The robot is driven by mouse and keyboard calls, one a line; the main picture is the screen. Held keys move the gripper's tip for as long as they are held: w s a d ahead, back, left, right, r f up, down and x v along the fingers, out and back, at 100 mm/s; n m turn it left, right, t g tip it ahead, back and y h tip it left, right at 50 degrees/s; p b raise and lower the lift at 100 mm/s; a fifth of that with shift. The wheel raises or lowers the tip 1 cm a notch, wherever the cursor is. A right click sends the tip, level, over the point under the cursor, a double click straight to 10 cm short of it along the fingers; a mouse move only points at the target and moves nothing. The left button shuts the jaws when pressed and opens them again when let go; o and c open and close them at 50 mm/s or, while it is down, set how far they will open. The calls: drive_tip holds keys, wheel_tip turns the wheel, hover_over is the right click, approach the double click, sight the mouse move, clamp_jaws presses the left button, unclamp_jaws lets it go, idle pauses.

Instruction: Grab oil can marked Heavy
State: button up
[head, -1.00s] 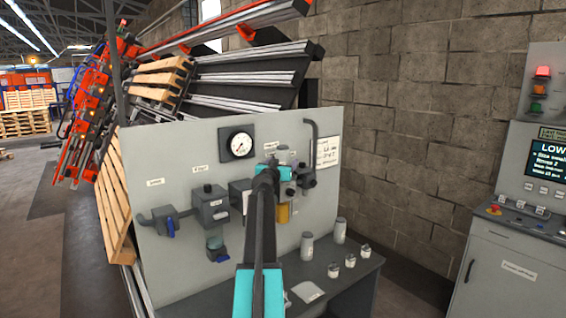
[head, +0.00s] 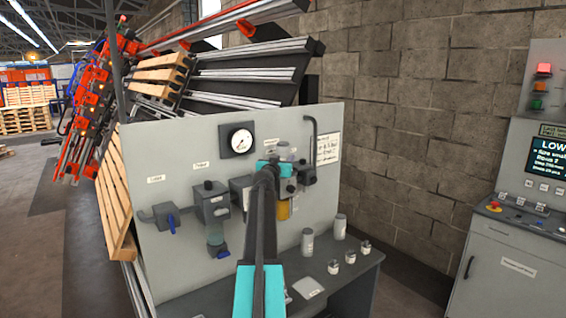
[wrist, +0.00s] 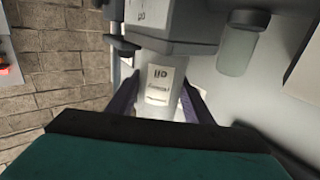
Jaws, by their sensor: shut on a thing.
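My gripper (head: 276,168) is at the upper right of the grey panel. The wrist view shows its two dark fingers (wrist: 160,96) on either side of a pale container (wrist: 161,78), shut on it. The container has a white label that appears upside down. It seems to start with "Oil"; the smaller word below cannot be read, so I cannot tell if it says Heavy. A grey labelled block (wrist: 170,22) is close to the container's end. Two grey cans, one nearer (head: 307,243) and one farther (head: 340,227), stand on the bench, their markings unreadable.
The grey panel (head: 160,135) carries a gauge (head: 240,140), valves and an amber bowl (head: 283,210). Several small jars (head: 334,267) and a pale card (head: 309,288) are on the bench (head: 355,280). A control cabinet (head: 505,265) stands at the right, before a block wall.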

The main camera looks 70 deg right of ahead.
drive_tip(key=shift+c, duration=0.7)
drive_tip(key=shift+r, duration=0.1)
drive_tip(key=shift+r, duration=0.7)
wheel_tip(320, 180, up, 26)
drive_tip(key=b, duration=0.6)
drive_tip(key=shift+r+b, duration=0.25)
drive_tip(key=shift+b, duration=0.15)
